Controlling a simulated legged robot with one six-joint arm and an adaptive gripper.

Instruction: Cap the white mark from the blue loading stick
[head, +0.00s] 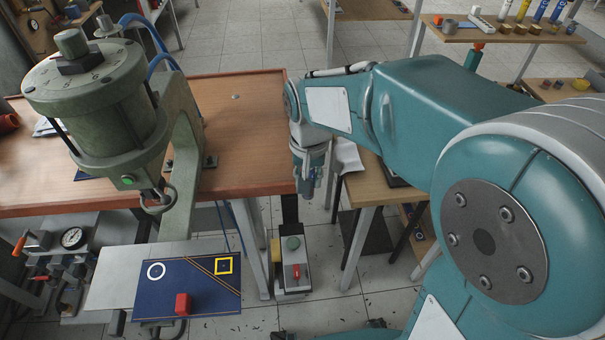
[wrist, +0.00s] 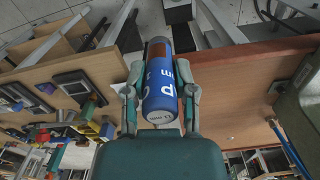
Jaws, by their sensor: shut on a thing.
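My gripper (wrist: 160,72) is shut on a blue cylinder (wrist: 162,92) with white lettering, which I take for the blue loading stick. A reddish-brown band shows near its far end, and its pale end cap faces the wrist camera. In the head view my gripper (head: 306,185) hangs at the bench's right edge, pointing down; the stick is hard to make out there. The white mark, a white ring (head: 156,271), lies on a dark blue mat (head: 200,270) at lower left, with nothing on it. My gripper is up and to the right of it, well apart.
A red block (head: 183,304) and a yellow square (head: 224,265) are on the mat. A green press (head: 105,110) stands on the wooden bench (head: 245,130) above and behind the mat. A control box with a red switch (head: 296,272) stands right of the mat.

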